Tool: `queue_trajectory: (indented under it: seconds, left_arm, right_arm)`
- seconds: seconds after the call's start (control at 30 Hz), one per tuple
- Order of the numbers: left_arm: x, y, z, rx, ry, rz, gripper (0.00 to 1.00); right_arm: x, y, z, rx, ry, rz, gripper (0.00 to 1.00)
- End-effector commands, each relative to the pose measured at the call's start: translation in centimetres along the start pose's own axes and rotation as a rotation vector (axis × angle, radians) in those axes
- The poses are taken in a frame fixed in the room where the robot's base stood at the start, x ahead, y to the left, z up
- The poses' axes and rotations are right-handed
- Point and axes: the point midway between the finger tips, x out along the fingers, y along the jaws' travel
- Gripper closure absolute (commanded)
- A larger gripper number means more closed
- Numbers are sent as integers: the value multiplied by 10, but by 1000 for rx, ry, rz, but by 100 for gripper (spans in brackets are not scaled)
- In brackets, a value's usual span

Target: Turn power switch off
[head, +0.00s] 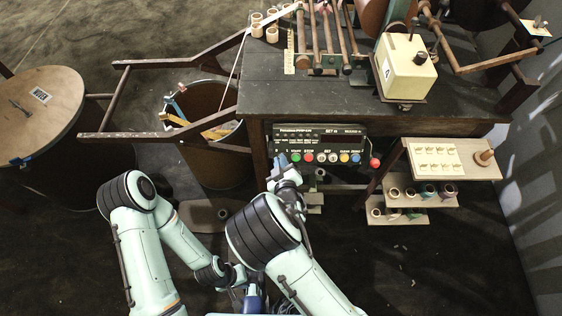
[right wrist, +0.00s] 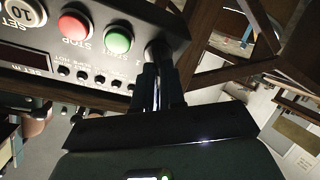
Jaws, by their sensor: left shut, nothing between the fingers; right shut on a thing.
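The control panel (head: 318,143) is on the front of the dark bench, with a row of coloured buttons. In the right wrist view, the power switch (right wrist: 157,50) is a dark knob at the end of the row, beside the green START button (right wrist: 118,40). My right gripper (right wrist: 157,72) is shut on the switch, and its fingers hide most of it. In the head view, my right gripper (head: 279,162) is at the panel's left end. The switch's position cannot be read. My left gripper (head: 240,283) is low, near my body, away from the panel; it is shut and empty.
A red STOP button (right wrist: 75,28) is near the green one. A red knob (head: 375,162) is at the panel's right. A bin (head: 212,105) stands left of the bench, beside a wooden frame (head: 160,136). Shelves (head: 440,195) with rolls stand right.

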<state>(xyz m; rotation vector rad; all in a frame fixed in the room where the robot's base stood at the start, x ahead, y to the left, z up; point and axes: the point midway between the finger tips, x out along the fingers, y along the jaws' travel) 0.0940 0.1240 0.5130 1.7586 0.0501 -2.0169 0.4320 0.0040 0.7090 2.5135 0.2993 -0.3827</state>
Motion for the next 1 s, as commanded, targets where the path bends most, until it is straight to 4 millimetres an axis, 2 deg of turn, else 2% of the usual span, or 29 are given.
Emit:
queue_trajectory:
  seconds: [0.13, 0.17, 0.2, 0.23, 0.5, 0.63, 0.77, 1.0]
  left_arm:
    - [0, 0, 0, 0, 0, 0, 100]
    - [0, 0, 0, 0, 0, 0, 100]
    - [0, 0, 0, 0, 0, 0, 100]
    - [0, 0, 0, 0, 0, 0, 100]
    - [0, 0, 0, 0, 0, 0, 100]
    - [-1, 0, 0, 0, 0, 0, 100]
    - [-2, 0, 1, 0, -2, 0, 100]
    - [-4, 1, 2, 0, -7, -1, 100]
  right_arm:
    - [0, 0, 0, -4, -1, -1, 100]
    - [0, 0, 0, -3, -1, -1, 81]
    - [0, 0, 0, -3, -1, -1, 68]
    - [0, 0, 0, -3, -1, -1, 65]
    - [-1, 0, 0, -1, -1, -1, 65]
    - [-9, 0, 0, 0, 0, 0, 65]
    - [-31, 0, 0, 0, -2, -2, 65]
    - [-86, 0, 0, -1, -2, -3, 65]
